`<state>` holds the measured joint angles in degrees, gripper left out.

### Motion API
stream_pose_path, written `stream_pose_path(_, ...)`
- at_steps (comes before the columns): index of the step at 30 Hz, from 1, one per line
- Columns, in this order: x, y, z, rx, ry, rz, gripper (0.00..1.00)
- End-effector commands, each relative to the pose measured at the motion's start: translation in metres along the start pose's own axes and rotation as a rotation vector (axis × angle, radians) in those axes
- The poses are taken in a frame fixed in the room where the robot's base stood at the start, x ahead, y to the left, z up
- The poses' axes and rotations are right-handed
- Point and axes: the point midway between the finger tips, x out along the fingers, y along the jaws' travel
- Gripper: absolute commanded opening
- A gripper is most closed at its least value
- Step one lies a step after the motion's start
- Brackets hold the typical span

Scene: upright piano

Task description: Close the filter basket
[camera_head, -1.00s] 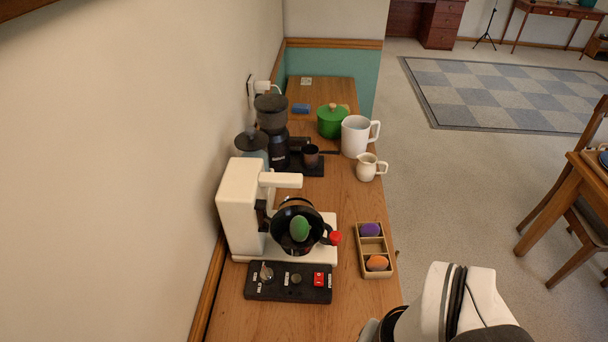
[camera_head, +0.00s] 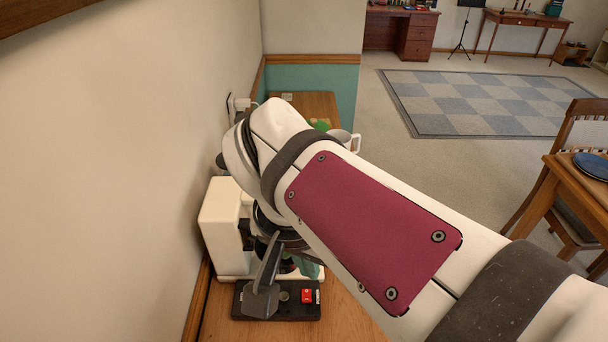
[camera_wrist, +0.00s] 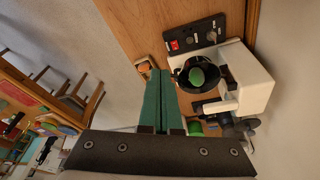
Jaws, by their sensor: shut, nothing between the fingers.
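The white coffee machine (camera_wrist: 255,88) shows at the right of the wrist view, and its body (camera_head: 222,225) shows left of my arm in the head view. Its round black filter basket (camera_wrist: 181,79) stands out from the body, with its top uncovered and a green egg-shaped thing (camera_wrist: 197,76) in it. My arm hides most of the basket in the head view. My gripper (camera_wrist: 158,73) has its two green fingers together with nothing between them. In the wrist view the fingertips appear just left of the basket; I cannot tell whether they touch it.
A black control box (camera_wrist: 205,33) with a red switch lies by the machine. A small wooden tray (camera_wrist: 139,66) is left of the fingertips. A green pot (camera_wrist: 195,127) stands farther along the wooden counter (camera_head: 340,315). The wall (camera_head: 110,170) is close on the left.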

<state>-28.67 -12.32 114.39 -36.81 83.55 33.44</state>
Motion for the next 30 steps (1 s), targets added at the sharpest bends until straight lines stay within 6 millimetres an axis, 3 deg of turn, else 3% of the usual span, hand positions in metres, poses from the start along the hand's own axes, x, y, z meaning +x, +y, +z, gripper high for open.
stream_pose_path(2,-0.008,-0.02,-0.007,0.001,0.045,-0.008,0.0)
stream_pose_path(5,0.001,-0.022,-0.01,0.008,0.054,-0.007,0.0)
stream_pose_path(18,0.093,-0.022,-0.016,0.011,0.05,-0.008,0.0)
stream_pose_path(24,0.103,-0.022,-0.043,0.011,0.052,-0.01,0.0)
stream_pose_path(30,0.106,-0.022,-0.051,0.008,0.052,-0.011,0.0)
